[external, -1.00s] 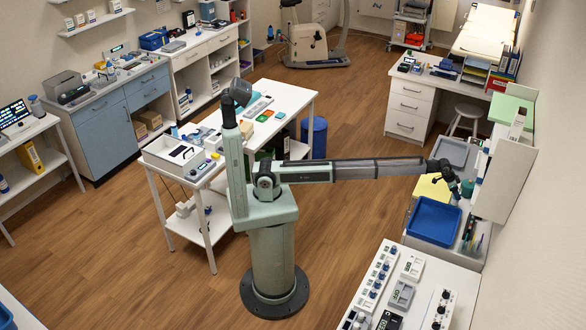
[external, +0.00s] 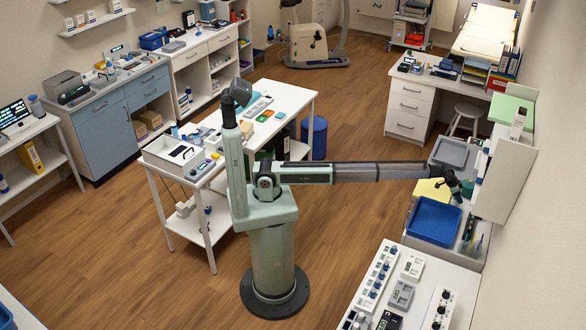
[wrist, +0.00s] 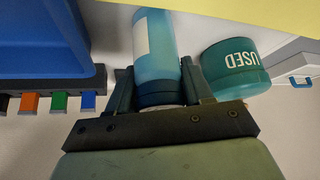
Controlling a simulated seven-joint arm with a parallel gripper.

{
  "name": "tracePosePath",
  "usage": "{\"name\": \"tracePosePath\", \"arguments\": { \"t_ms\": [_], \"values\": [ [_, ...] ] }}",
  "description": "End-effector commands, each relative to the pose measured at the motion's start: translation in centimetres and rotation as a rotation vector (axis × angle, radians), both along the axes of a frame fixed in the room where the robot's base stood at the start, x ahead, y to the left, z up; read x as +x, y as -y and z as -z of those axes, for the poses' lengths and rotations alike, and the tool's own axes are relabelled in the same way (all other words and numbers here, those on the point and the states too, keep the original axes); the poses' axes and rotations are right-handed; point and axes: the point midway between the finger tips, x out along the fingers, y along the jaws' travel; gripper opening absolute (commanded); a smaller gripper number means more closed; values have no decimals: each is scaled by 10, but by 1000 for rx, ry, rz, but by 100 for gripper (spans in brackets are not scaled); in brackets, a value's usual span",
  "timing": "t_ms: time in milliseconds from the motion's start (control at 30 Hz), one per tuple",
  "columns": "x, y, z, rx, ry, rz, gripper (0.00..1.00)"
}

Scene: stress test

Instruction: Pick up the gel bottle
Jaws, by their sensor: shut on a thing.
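The gel bottle (wrist: 155,45) is a translucent blue cylinder with a pale label, seen in the wrist view between my fingers. My gripper (wrist: 157,82) is shut on it, one finger on each side of its darker end. In the external view my gripper (external: 457,195) is low over the right-hand bench, beside the blue tray. The bottle is too small and covered to make out there.
A teal tub marked USED (wrist: 236,68) stands close to my right finger in the wrist view. A blue tray (external: 434,220), a yellow item (external: 428,190) and a grey tray (external: 452,152) are near. Pens (external: 474,240) stand in front; a white panel (external: 503,180) rises at right.

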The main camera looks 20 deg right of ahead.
Motion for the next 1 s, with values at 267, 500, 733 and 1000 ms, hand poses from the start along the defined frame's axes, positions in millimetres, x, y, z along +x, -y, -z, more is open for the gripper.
{"name": "tracePosePath", "arguments": {
  "t_ms": [267, 500, 733, 1000],
  "values": [
    [0, 0, 0, 0, 0, 0, 11],
    [0, 0, -5, -1, 0, 0, 11],
    [0, 1, -37, -2, -1, 0, 11],
    [0, 1, -82, -2, -1, 0, 11]
  ]
}}
